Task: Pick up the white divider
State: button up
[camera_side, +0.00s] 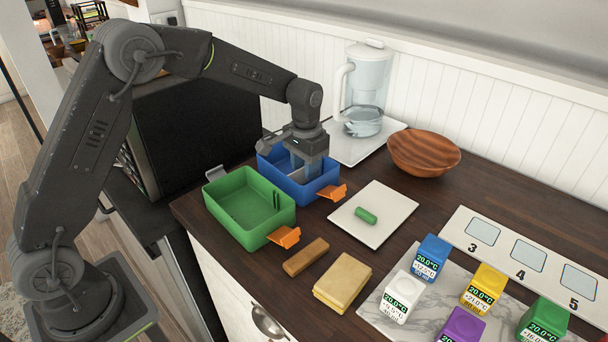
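My gripper (309,170) points down into the open blue box (275,171), towards its right side. Its fingers are partly hidden by the box's wall, and I cannot tell how far apart they are. A pale, thin piece (295,160) shows inside the blue box beside the fingers. It may be the white divider, but it is small and mostly hidden by my gripper. I cannot tell whether the fingers touch it.
An open green box (250,222) stands just in front of the blue one. A white board (390,225) with a green roll (366,215), a wooden bowl (424,153) and a glass pitcher (368,85) are nearby. Coloured blocks (430,258) stand at the right.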

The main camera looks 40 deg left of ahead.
notch_tip(320, 180, down, 2)
jog(key=shift+f, duration=0.15)
grip_shut()
dwell(0.3)
